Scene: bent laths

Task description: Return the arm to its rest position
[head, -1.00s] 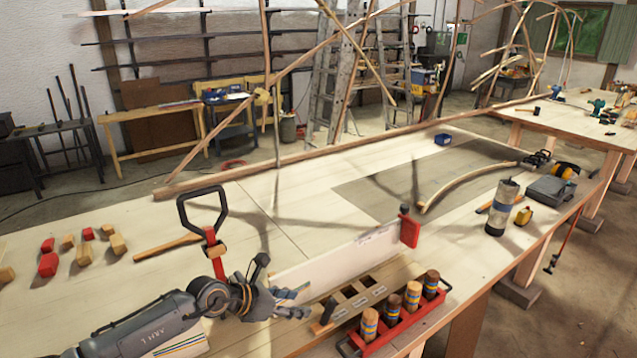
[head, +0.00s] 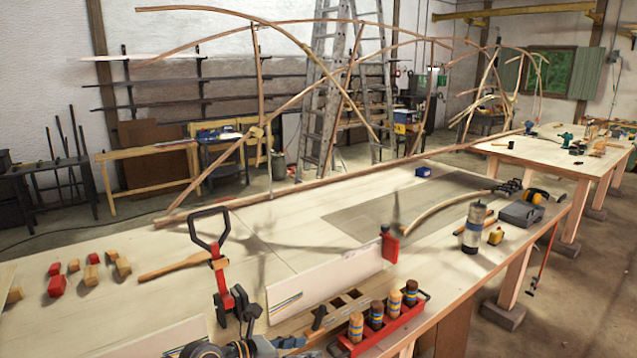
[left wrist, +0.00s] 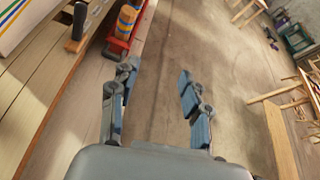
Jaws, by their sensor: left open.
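My left arm shows only at the bottom edge of the head view, in front of the near edge of the workbench (head: 150,240). My left gripper (left wrist: 158,85) is open in the left wrist view, its two blue-grey fingers spread with nothing between them. Bare concrete floor shows beyond the fingers, beside the bench edge. In the head view the gripper is mostly cut off or hidden at the bottom, so its fingertips are hard to make out. My right gripper is in neither view.
A red tray (head: 375,338) of striped pegs stands at the bench's near edge; part of it also shows in the left wrist view (left wrist: 122,35). A white board (head: 325,285), a red clamp (head: 222,285) and several small blocks (head: 57,285) are on the bench. A bent lath (head: 440,208) lies farther right.

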